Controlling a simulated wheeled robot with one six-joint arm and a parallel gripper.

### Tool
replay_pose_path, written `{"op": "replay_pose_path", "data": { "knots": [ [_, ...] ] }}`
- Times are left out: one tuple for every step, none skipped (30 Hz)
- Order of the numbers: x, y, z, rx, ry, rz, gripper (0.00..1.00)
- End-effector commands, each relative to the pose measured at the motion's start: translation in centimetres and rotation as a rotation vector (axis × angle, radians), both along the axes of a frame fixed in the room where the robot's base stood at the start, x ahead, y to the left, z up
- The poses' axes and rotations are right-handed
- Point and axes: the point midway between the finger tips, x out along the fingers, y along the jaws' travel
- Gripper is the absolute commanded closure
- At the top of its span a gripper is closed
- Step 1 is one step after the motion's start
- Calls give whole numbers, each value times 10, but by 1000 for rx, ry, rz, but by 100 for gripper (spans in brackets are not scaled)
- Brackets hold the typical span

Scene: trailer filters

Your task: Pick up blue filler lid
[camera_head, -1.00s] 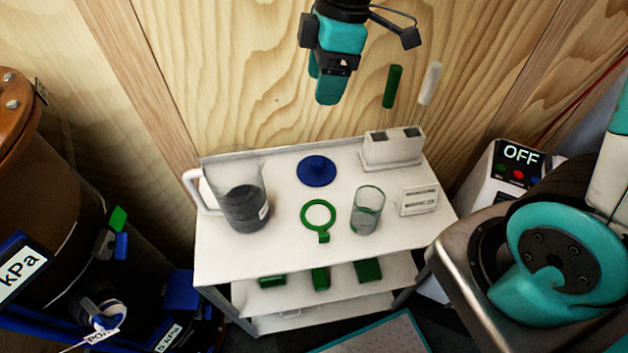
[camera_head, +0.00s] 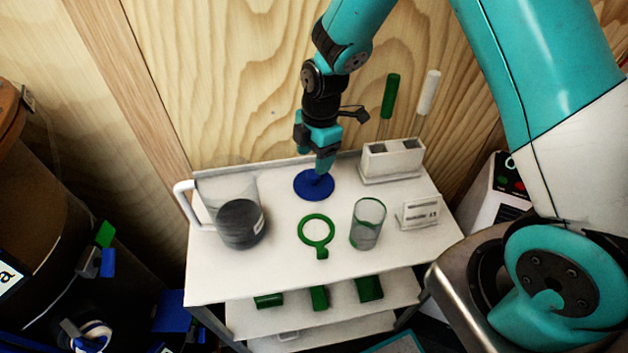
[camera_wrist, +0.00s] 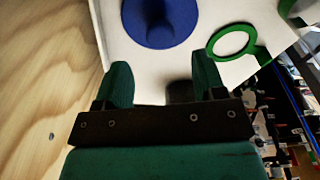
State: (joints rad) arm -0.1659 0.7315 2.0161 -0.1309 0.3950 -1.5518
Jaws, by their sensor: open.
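The blue filler lid (camera_head: 312,186) is a round blue disc with a raised middle. It lies on the white top shelf of the cart (camera_head: 272,277), near the back wall. My gripper (camera_head: 322,165) points down just above the lid in the head view, and its fingers hide part of the lid's middle. In the wrist view the lid (camera_wrist: 158,22) is at the top, beyond the fingertips. My gripper (camera_wrist: 158,80) shows two green fingers spread apart with nothing between them. I cannot tell whether a finger touches the lid.
A jug with dark contents (camera_head: 240,222) stands left of the lid. A green ring with a tab (camera_head: 317,231) lies in front. A glass beaker (camera_head: 367,225), a small labelled block (camera_head: 419,212) and a white holder (camera_head: 391,160) with two handled tools stand right. The wooden wall is close behind.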

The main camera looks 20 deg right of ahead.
Motion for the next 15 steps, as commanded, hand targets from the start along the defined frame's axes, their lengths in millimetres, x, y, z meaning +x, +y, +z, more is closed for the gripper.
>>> {"op": "replay_pose_path", "data": {
  "knots": [
    [0, 1, -4, 0, 1, 0, 36],
    [0, 1, -5, 0, 1, 0, 36],
    [0, 1, -7, 0, 1, 0, 36],
    [0, 1, -9, 0, 1, 0, 36],
    [-1, 1, -11, 0, 1, 0, 36],
    [-1, 0, -16, -1, 3, -1, 36],
    [-2, 0, -20, -1, 4, -1, 36],
    [-2, 0, -25, -1, 4, -2, 36],
    [-3, -1, -31, -1, 6, -1, 36],
    [-3, -1, -36, -1, 5, -1, 36],
    [-3, -1, -41, -1, 5, -1, 36],
    [-2, 0, -47, -1, 3, -1, 36],
    [-2, 1, -51, 0, 2, -1, 36],
    [-2, 1, -53, 0, 2, -1, 36],
    [-2, 2, -56, 0, 2, -1, 36]
  ]
}}
